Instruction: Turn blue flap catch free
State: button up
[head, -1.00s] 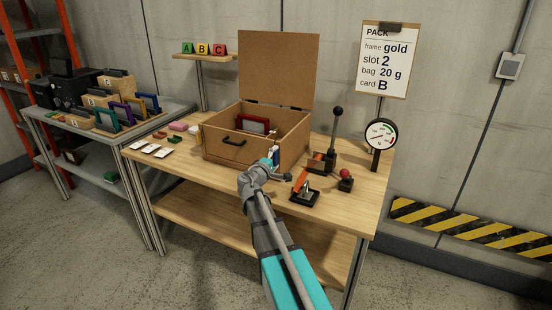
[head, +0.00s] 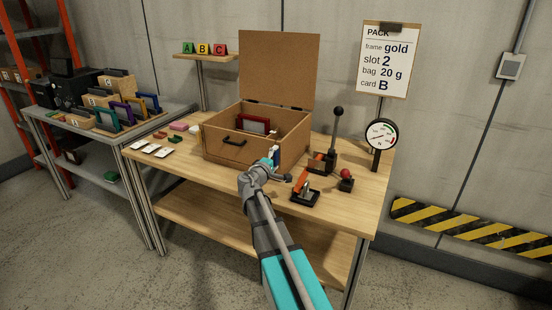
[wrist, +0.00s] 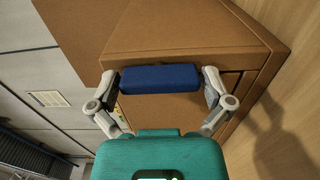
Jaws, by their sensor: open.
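The blue catch (wrist: 160,78) is a short bar on the face of the brown box in the wrist view. A small blue part of it shows beside my gripper in the head view (head: 276,154). My gripper (wrist: 160,88) is open, with one finger beyond each end of the bar. The bar lies between the fingers, with a narrow gap visible at each end; contact is hard to tell. The brown box (head: 225,146) stands on the table with its large flap (head: 278,68) raised upright. A red-framed piece (head: 253,125) stands inside the box.
An orange-handled clamp (head: 304,188), a black-knobbed lever (head: 335,135) and a red knob (head: 346,174) stand to the right of my gripper. A dial gauge (head: 381,135) is behind them. White cards (head: 159,149) lie at left. The table front (head: 215,184) is clear.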

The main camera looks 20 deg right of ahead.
jog(key=shift+s+a, duration=0.1)
jog(key=v, duration=1.1)
jog(key=shift+s+a, duration=0.25)
jog(key=shift+a, duration=0.05)
jog(key=s+a+f+m+g+y, duration=0.2)
jog(key=s+f+m+g+y, duration=0.6)
jog(key=f, duration=0.5)
jog(key=s+a+f+g+y, duration=0.3)
jog(key=s+a+f+y, duration=0.3)
jog(key=s+a, duration=0.5)
notch_tip(320, 180, up, 22)
jog(key=p, duration=2.2)
jog(key=shift+a+r+n, duration=0.2)
jog(key=shift+a+n, duration=0.05)
jog(key=shift+n, duration=0.05)
